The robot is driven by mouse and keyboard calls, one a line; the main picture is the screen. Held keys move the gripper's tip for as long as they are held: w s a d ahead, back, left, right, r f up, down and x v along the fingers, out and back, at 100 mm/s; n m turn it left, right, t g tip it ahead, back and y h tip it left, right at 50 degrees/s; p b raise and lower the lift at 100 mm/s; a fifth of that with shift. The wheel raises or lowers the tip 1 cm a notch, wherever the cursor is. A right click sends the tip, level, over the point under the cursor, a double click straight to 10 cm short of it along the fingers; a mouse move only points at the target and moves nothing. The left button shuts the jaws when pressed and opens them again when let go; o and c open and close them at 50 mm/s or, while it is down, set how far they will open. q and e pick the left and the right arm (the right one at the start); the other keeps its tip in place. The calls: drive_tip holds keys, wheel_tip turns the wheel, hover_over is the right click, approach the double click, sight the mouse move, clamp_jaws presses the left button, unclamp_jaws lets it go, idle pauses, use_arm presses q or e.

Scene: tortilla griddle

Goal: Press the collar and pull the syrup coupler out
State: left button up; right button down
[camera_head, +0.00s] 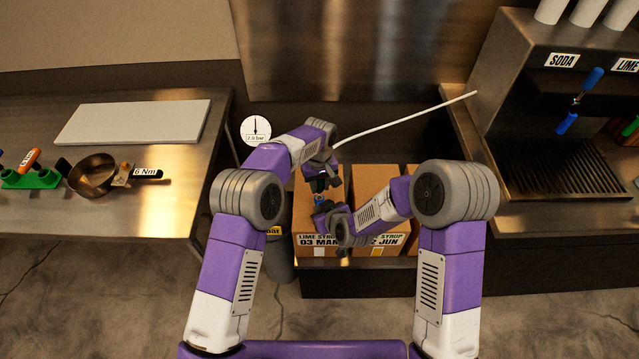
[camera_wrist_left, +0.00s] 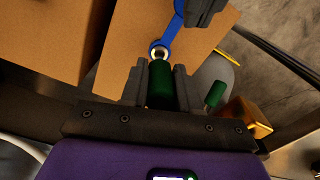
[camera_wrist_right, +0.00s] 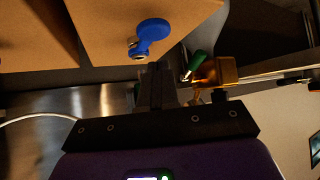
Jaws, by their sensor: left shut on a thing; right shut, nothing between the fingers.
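My left gripper (camera_head: 321,183) is shut on a dark green cylinder, the syrup coupler (camera_wrist_left: 160,84), above the cardboard syrup boxes. In the left wrist view, a blue piece with a ring and silver fitting (camera_wrist_left: 160,48) is just beyond the coupler's end. I cannot tell whether they touch. The right wrist view shows the blue piece (camera_wrist_right: 153,31) ahead of the right fingers (camera_wrist_right: 157,85). The collar is not clearly distinguishable.
The lime syrup box (camera_head: 306,222) and another syrup box (camera_head: 375,180) stand between two counters. A brass block (camera_wrist_right: 219,72) with a green part (camera_wrist_right: 197,64) is near the right gripper. A white hose (camera_head: 405,121) rises towards the soda dispenser (camera_head: 540,110).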

drive_tip(key=shift+v, duration=2.95)
use_arm(q)
drive_tip(key=shift+r, duration=0.15)
use_arm(e)
drive_tip(key=shift+r, duration=0.1)
